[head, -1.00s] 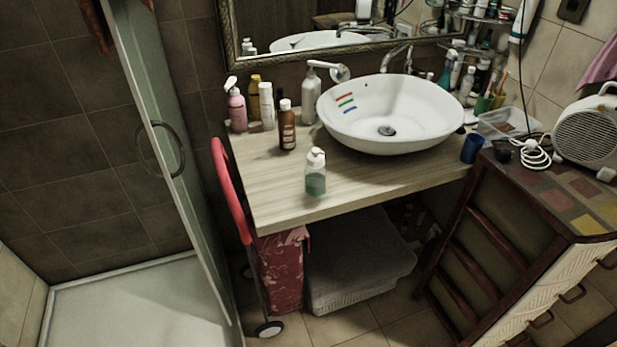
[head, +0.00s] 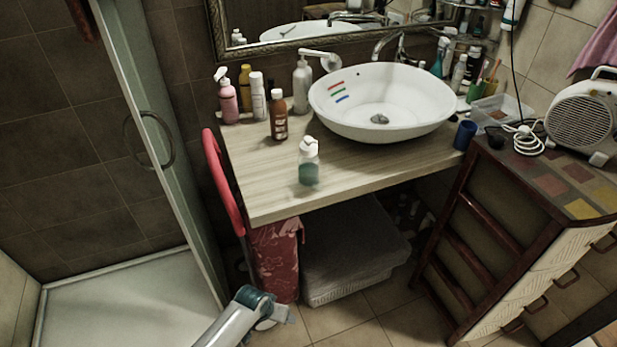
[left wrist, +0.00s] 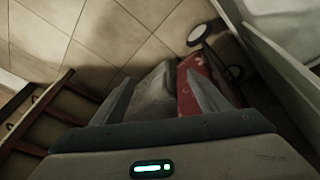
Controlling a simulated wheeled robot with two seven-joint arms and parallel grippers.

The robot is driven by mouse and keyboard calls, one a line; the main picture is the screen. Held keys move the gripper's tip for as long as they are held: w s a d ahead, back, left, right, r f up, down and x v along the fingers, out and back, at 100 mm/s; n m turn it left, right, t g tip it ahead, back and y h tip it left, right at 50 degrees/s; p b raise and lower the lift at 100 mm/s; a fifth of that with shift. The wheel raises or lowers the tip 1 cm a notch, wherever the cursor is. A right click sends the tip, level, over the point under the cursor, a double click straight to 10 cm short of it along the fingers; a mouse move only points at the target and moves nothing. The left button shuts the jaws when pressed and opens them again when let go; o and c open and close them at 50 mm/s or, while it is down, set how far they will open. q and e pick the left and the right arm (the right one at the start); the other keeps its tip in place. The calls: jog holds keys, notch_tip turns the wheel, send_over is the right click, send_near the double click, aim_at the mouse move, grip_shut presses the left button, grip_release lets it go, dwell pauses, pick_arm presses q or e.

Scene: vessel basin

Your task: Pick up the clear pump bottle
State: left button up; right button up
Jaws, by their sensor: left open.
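The clear pump bottle (head: 308,166), with a white pump top and blue-green liquid, stands upright near the front edge of the wooden counter (head: 265,198). My left gripper (head: 284,311) is at the bottom of the head view, below and in front of the counter, well apart from the bottle. In the left wrist view its two fingers (left wrist: 160,98) are spread with nothing held between them. That view faces the floor, the grey basket and the red cloth bag, and the bottle is not in it. My right gripper is not in view.
A brown bottle (head: 278,116), a pink pump bottle (head: 228,102) and other bottles stand at the back left of the counter. A white basin (head: 385,105) is to the right. A red handle (head: 222,180) rises at the counter's left edge. The counter around the clear bottle is free.

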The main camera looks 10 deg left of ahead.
pick_arm(q)
jog(key=w+d+r+m, duration=0.15)
jog(key=w+r, duration=0.25)
jog(key=r, duration=0.7)
jog(key=w+d+r+t+h+b, duration=0.1)
jog(key=w+d+r, duration=0.2)
jog(key=r, duration=0.9)
jog(key=w+d+r+m, duration=0.1)
jog(key=w+d+r, duration=0.25)
jog(key=r, duration=0.75)
jog(key=w+a+r, duration=0.1)
jog(key=w+r, duration=0.2)
jog(key=r, duration=0.4)
jog(key=w+a+r+y, duration=0.1)
jog(key=w+a+r, duration=0.1)
jog(key=w+r, duration=0.2)
jog(key=w+a+r+n, duration=0.1)
jog(key=w+r, duration=0.3)
jog(key=r, duration=0.6)
jog(key=shift+a+r, duration=0.3)
jog(key=shift+a, duration=0.1)
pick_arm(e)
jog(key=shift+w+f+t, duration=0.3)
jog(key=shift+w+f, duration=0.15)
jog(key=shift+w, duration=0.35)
